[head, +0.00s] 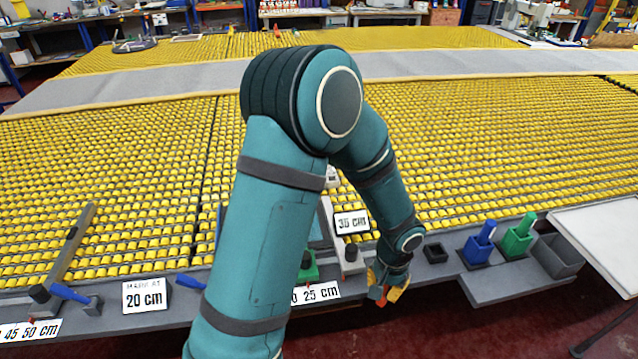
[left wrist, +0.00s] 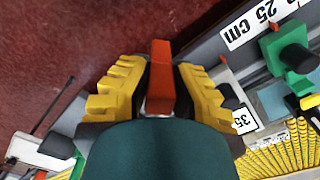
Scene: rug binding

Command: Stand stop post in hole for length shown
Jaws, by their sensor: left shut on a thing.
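My left gripper (head: 385,293) is shut on an orange-red post, just off the front edge of the grey bench ledge. In the left wrist view the orange-red post (left wrist: 161,75) stands between the yellow fingers of my left gripper (left wrist: 160,90). A white card reading 20 cm (head: 144,296), with a small blurred heading, stands at the left of the ledge. A second card (head: 351,222), which seems to read 35 cm, stands behind my forearm. A scale strip shows 25 cm (head: 318,293) and, farther left, 45 50 cm (head: 32,331). My arm hides the middle, including any holes there.
A blue post (head: 487,232) and a green post (head: 524,226) stand in holders at the right. An empty black holder (head: 435,252) and an open grey box (head: 558,256) are near them. A blue-handled tool (head: 68,292) lies at left.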

